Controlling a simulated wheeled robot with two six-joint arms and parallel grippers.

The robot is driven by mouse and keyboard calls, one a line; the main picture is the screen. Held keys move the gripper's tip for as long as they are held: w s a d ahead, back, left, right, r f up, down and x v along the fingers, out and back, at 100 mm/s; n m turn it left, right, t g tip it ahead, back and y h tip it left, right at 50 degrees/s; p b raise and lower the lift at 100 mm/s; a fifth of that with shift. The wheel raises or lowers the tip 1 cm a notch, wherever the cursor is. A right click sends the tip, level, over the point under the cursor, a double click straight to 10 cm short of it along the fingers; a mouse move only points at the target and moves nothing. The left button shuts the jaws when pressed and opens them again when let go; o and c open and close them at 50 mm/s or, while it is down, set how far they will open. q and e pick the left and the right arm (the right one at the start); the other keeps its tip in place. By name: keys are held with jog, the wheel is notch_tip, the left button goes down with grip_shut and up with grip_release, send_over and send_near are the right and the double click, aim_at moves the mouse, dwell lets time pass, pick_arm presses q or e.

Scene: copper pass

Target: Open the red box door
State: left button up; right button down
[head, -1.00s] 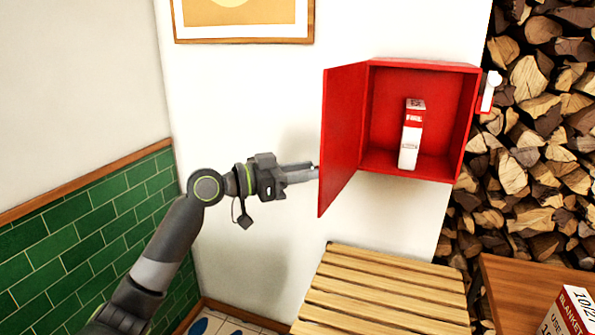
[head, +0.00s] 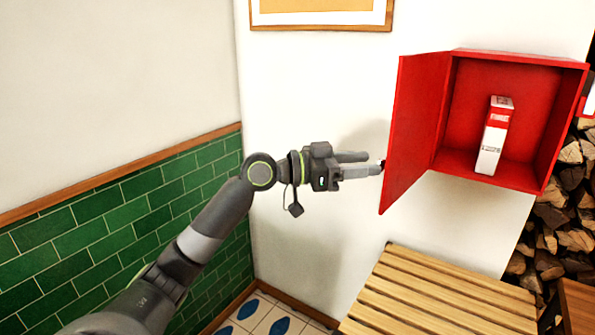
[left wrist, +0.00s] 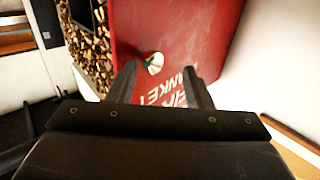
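The red box (head: 568,125) is on the white wall at the right of the head view. Its door (head: 415,125) stands open, swung out to the left. In the left wrist view the door's outer face (left wrist: 185,35) shows white lettering and a small round pale knob (left wrist: 153,62). My left gripper (head: 374,163) is at the door's free edge, on its outer side. Its fingers (left wrist: 159,72) are apart, with the knob showing between the tips. Whether they touch it I cannot tell. My right gripper is not in view.
A white and red carton (head: 493,138) stands inside the box. A slatted wooden bench (head: 430,295) is below it. Stacked firewood (head: 560,215) is at the right, and green tiles (head: 130,215) cover the lower left wall.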

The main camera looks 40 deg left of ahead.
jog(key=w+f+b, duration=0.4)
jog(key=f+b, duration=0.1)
jog(key=b, duration=0.2)
pick_arm(q)
jog(key=b+v, duration=0.9)
jog(key=v, duration=0.5)
jog(key=shift+s+r, duration=0.2)
jog(key=shift+s, duration=0.3)
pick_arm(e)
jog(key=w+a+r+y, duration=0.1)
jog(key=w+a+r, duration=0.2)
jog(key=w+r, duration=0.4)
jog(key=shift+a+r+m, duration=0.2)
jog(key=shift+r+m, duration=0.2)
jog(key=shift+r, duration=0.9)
pick_arm(q)
jog(key=shift+d, duration=0.1)
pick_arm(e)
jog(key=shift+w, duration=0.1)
